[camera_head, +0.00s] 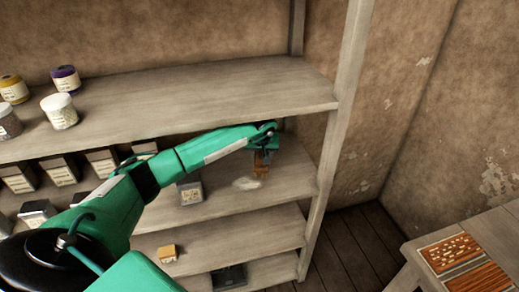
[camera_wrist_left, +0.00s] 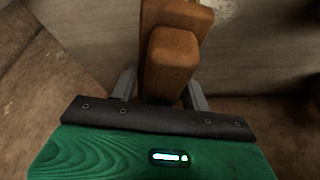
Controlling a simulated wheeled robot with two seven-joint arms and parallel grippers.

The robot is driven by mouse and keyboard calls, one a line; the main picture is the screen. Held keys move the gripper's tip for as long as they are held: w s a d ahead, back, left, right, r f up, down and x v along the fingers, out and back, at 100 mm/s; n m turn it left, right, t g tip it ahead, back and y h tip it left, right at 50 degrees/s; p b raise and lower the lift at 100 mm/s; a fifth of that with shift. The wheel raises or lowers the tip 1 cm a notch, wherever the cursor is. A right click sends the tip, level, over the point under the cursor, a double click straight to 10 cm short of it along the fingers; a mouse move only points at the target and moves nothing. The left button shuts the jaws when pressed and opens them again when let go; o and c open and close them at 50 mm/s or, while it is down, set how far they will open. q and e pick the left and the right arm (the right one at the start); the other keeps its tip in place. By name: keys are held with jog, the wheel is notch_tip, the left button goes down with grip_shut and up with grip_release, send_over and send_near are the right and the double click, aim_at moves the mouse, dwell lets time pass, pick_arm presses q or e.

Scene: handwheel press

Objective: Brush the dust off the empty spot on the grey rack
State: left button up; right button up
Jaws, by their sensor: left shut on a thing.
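The grey rack (camera_head: 190,98) stands against the wall with several shelves. A pale patch of dust (camera_head: 246,183) lies on a bare spot of its middle shelf, near the right end. My left gripper (camera_head: 262,155) reaches in over that shelf, just behind and right of the dust. It is shut on a brown wooden brush (camera_head: 261,166), which hangs down close to the shelf; whether it touches is unclear. In the left wrist view the brush (camera_wrist_left: 172,60) sits between the two grey fingers (camera_wrist_left: 160,92). Its lower end is out of clear sight. My right gripper is not in view.
A small dark box (camera_head: 190,190) stands just left of the dust. Several boxes (camera_head: 60,172) fill the shelf further left, and jars (camera_head: 60,111) stand on the shelf above. The rack's right post (camera_head: 335,130) is close to the gripper. A table (camera_head: 425,265) with brown trays is at lower right.

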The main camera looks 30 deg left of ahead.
pick_arm(q)
jog(key=shift+a+r, duration=0.25)
jog(key=shift+f, duration=0.1)
jog(key=shift+f+b, duration=0.45)
jog(key=shift+f, duration=0.1)
notch_tip(320, 180, down, 3)
jog(key=shift+s+r+b, duration=0.1)
jog(key=shift+b, duration=0.55)
jog(key=shift+f+b, duration=0.35)
jog(key=shift+f, duration=0.65)
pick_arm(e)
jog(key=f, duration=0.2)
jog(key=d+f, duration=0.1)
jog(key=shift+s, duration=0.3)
pick_arm(q)
jog(key=shift+f+b, duration=0.8)
jog(key=shift+f, duration=0.1)
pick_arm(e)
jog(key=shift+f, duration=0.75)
